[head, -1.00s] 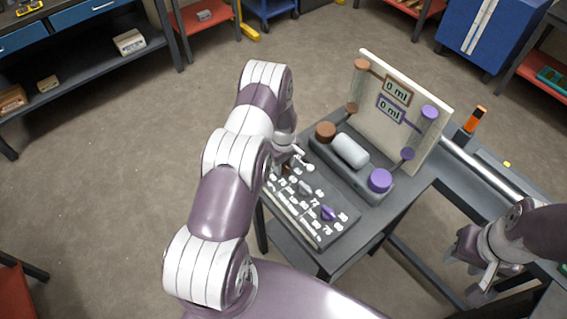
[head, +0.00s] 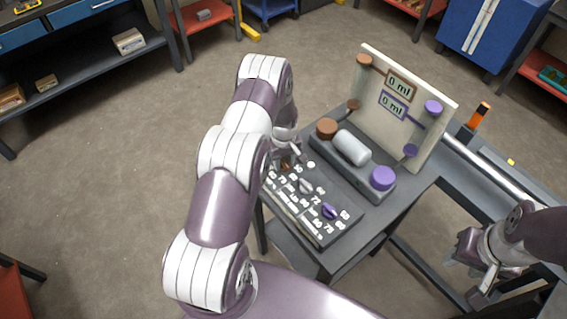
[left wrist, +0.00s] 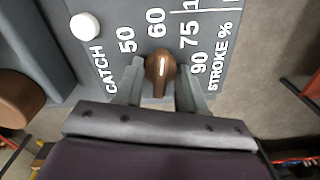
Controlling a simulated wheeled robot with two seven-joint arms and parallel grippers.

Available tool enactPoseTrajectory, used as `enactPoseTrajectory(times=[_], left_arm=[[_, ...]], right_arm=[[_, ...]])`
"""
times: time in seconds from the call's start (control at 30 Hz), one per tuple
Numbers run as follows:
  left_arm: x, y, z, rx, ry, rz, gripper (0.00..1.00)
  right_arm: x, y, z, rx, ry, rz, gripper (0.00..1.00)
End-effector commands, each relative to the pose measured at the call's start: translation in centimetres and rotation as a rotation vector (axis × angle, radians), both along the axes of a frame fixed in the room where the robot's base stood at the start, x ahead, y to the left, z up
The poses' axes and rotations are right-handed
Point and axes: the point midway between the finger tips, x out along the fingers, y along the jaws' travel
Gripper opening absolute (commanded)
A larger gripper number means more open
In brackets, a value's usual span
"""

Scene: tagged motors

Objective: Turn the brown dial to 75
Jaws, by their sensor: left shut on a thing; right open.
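The brown dial (left wrist: 158,70) sits on the dark panel (head: 335,232), with the printed marks 50, 60, 75 and 90 around it in the left wrist view. Its white pointer line faces the gap between 60 and 75; I cannot tell an exact reading. My left gripper (left wrist: 163,82) is shut on the dial, one finger on each side. In the head view the dial (head: 285,165) is mostly hidden by my left gripper (head: 284,158). My right gripper (head: 478,270) is open and empty at the right, away from the panel.
A grey dial (head: 306,186) and a purple dial (head: 329,211) sit on the same panel. Behind them are a grey cylinder (head: 352,148), brown (head: 327,128) and purple (head: 382,178) caps, and an upright board (head: 428,95) with two displays reading 0 ml.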

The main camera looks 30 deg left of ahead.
Motion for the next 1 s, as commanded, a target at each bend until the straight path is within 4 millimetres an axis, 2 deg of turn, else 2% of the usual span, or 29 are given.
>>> enactPoseTrajectory(times=[0.3,1.0], left_arm=[[0.1,0.0,-0.1,0.0,-0.002,-0.143,0.09],[0.0,0.0,0.0,0.0,0.001,-0.31,0.09]], right_arm=[[0.0,0.0,-1.5,0.0,0.0,0.0,0.43],[0.0,0.0,-2.8,0.0,0.0,0.0,0.43]])
